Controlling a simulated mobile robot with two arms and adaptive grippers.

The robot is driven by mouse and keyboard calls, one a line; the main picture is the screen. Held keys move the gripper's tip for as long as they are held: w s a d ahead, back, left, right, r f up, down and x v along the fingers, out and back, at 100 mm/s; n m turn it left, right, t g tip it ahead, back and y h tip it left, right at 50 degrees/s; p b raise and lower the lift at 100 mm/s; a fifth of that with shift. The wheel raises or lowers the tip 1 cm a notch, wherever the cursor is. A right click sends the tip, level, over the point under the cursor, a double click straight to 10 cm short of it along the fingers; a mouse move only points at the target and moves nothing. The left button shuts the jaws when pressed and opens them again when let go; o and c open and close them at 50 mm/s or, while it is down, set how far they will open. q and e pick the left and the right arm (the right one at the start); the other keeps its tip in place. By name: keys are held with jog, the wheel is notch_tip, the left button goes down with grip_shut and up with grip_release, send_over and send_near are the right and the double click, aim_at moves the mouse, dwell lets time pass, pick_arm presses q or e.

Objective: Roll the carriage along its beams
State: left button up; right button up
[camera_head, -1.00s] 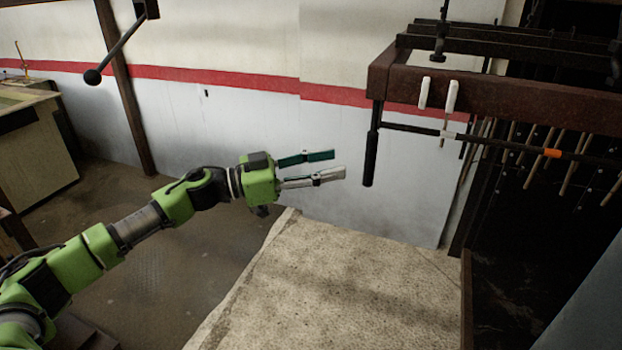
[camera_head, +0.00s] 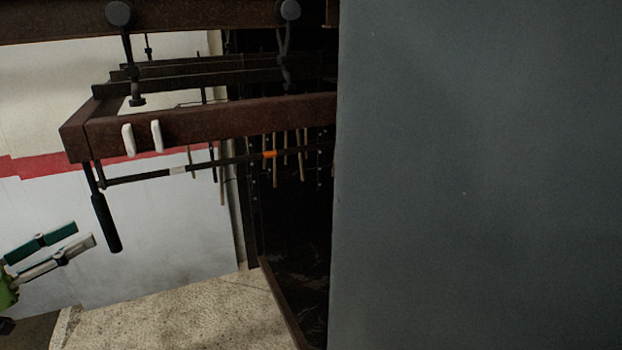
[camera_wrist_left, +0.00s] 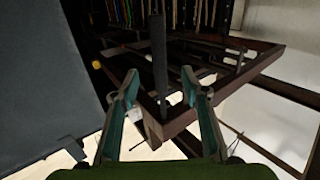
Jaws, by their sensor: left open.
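The carriage shows in the head view as a dark red-brown frame (camera_head: 215,122) hung below beams (camera_head: 60,22) by dark hangers. A black handle (camera_head: 107,222) hangs from its near left corner, joined to a dark bar with an orange band (camera_head: 269,154). My left gripper (camera_head: 84,236) is at the left edge, open and empty, its fingertips just left of the handle's lower part. In the left wrist view, the handle (camera_wrist_left: 158,55) appears between the open fingertips (camera_wrist_left: 160,75), seemingly beyond them; contact cannot be told. My right gripper is not in view.
A large grey panel (camera_head: 480,180) fills the right half of the head view and hides the frame's right end. Two white tabs (camera_head: 156,136) are on the frame. Thin wooden rods (camera_head: 275,172) hang behind it. A pale speckled floor area (camera_head: 170,318) below looks clear.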

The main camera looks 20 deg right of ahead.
aim_at(100, 222)
pick_arm(q)
jog(key=x, duration=0.4)
jog(key=shift+w+d, duration=0.15)
jog(key=shift+d, duration=0.3)
jog(key=shift+w+d+r, duration=0.15)
jog(key=shift+w, duration=0.05)
jog(key=shift+p+x, duration=0.65)
jog(key=shift+x, duration=0.3)
jog(key=shift+s, duration=0.1)
grip_shut()
